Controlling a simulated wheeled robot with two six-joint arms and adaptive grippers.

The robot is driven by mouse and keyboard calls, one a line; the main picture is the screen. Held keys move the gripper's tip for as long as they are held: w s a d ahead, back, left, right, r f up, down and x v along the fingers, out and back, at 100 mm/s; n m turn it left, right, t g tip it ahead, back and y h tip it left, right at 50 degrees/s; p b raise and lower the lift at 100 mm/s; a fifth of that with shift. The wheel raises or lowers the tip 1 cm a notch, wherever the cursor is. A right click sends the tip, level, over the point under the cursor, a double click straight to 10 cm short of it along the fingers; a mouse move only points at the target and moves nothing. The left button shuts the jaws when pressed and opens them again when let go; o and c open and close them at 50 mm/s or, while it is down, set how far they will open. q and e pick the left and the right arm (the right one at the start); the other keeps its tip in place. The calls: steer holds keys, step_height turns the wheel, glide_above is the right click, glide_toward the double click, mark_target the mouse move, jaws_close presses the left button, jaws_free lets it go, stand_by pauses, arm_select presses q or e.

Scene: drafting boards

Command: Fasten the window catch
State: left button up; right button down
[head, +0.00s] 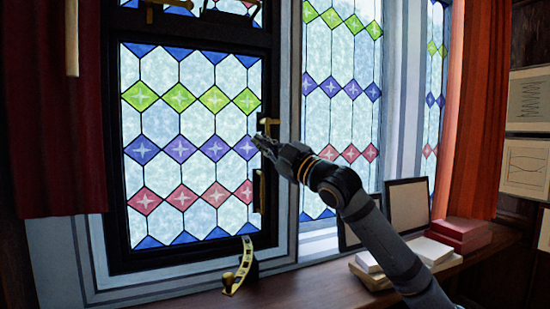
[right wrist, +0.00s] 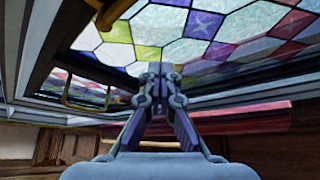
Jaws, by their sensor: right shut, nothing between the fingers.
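The stained-glass window (head: 185,165) has a dark frame and looks closed against its surround. A small brass catch (head: 270,122) sits on the right side of the frame, about half way up. A vertical brass handle (head: 260,190) is below it. My right gripper (head: 261,141) is shut and empty, with its tips just below the catch; I cannot tell whether they touch it. In the right wrist view the closed fingers (right wrist: 160,72) point towards the coloured panes, with a brass piece (right wrist: 108,14) to their upper left. My left gripper is out of view.
A curved brass stay (head: 238,268) stands on the wooden sill (head: 300,293) below the window. Books (head: 460,235), papers and frames (head: 408,205) are at the right, behind my right arm. Red curtains (head: 55,110) hang on both sides.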

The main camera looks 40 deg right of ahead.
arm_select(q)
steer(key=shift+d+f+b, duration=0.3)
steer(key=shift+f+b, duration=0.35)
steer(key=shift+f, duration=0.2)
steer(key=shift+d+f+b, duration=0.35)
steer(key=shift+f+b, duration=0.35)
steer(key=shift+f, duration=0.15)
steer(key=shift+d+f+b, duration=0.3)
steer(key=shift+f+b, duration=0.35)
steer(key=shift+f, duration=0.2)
arm_select(e)
steer(key=s+d, duration=0.3)
steer(key=s, duration=0.2)
steer(key=shift+d+f, duration=0.3)
